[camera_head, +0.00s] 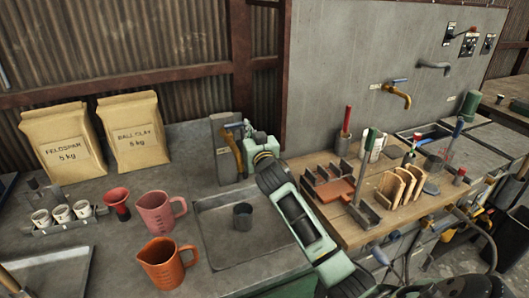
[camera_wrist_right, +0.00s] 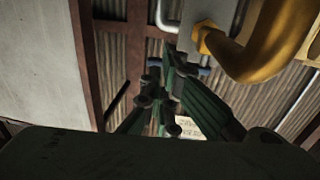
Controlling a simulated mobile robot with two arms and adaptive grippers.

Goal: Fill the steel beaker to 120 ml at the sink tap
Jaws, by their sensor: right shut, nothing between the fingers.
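The small dark grey steel beaker (camera_head: 242,216) stands upright in the shallow sink basin (camera_head: 210,235). Its fill level cannot be read. The brass sink tap (camera_head: 234,152) curves out from a grey post behind the basin, with the beaker in front of and below its spout. No water stream shows. My right gripper (camera_head: 243,129) is at the top of the tap, shut and empty. In the right wrist view its closed fingers (camera_wrist_right: 158,92) are close to a blue tap lever (camera_wrist_right: 202,71), with the brass spout (camera_wrist_right: 262,50) to the right. Contact with the lever cannot be told. My left gripper is not in view.
An orange jug (camera_head: 166,265), a pink jug (camera_head: 157,214) and a red funnel (camera_head: 118,203) stand left of the basin. Two paper bags (camera_head: 65,142) lean at the back. A wooden bench (camera_head: 350,236) with tools lies right of my arm. Another brass tap (camera_head: 398,92) is on the wall panel.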

